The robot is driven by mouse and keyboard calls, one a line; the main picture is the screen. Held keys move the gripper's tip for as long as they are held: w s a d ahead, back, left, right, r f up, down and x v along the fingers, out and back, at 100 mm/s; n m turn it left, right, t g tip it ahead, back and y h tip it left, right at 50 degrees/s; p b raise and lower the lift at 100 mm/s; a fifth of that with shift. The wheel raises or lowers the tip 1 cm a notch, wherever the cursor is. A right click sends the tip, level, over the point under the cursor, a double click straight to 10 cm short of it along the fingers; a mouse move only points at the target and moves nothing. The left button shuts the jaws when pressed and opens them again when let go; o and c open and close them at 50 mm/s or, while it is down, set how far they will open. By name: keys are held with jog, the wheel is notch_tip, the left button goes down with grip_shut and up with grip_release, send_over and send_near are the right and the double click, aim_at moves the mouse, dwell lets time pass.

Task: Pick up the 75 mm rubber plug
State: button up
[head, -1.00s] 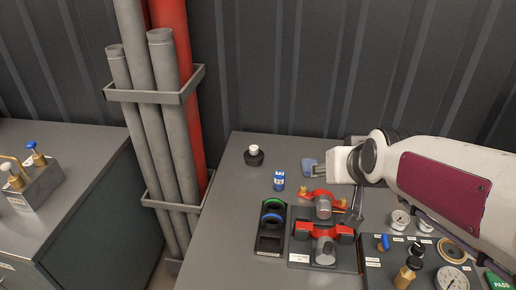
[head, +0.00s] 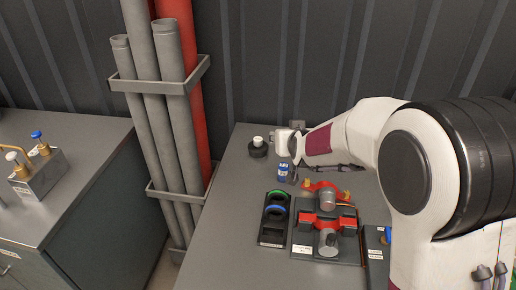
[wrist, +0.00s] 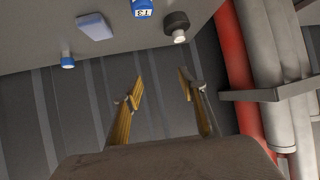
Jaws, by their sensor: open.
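The likely rubber plug is a black round piece with a white top (head: 258,147), upright on the far left part of the bench. It also shows in the wrist view (wrist: 177,25), near the top. My gripper (wrist: 160,88) is open and empty, with its two yellow-faced fingers apart. In the wrist view the dark wall lies behind the fingers, and the plug is above them in the picture. In the head view my gripper is just right of the plug; its fingertips are hard to make out there.
A blue labelled can (head: 284,172) stands close to the plug and also shows in the wrist view (wrist: 142,8). A pale blue block (wrist: 95,26) and a blue-topped item (wrist: 68,62) are nearby. A black tray with rings (head: 272,240) and red-grey fitting (head: 327,222) lie in front.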

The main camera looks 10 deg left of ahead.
jog(key=t, duration=0.2)
send_near(258, 139)
jog(key=shift+w+f+n+y, duration=0.15)
jog(key=shift+w+f+y, duration=0.05)
jog(key=shift+w, duration=0.35)
jog(key=shift+w+f+n+y, duration=0.15)
jog(key=shift+w+f+y, duration=0.05)
jog(key=shift+w, duration=0.4)
jog(key=shift+w+a+f+g, duration=0.15)
jog(key=shift+w+f, duration=0.1)
jog(key=shift+w, duration=0.3)
jog(key=shift+w+a+f+g, duration=0.15)
jog(key=shift+w+f, duration=0.1)
jog(key=shift+w, duration=0.35)
jog(key=shift+x, duration=2.55)
jog(key=shift+a, duration=0.1)
grip_shut()
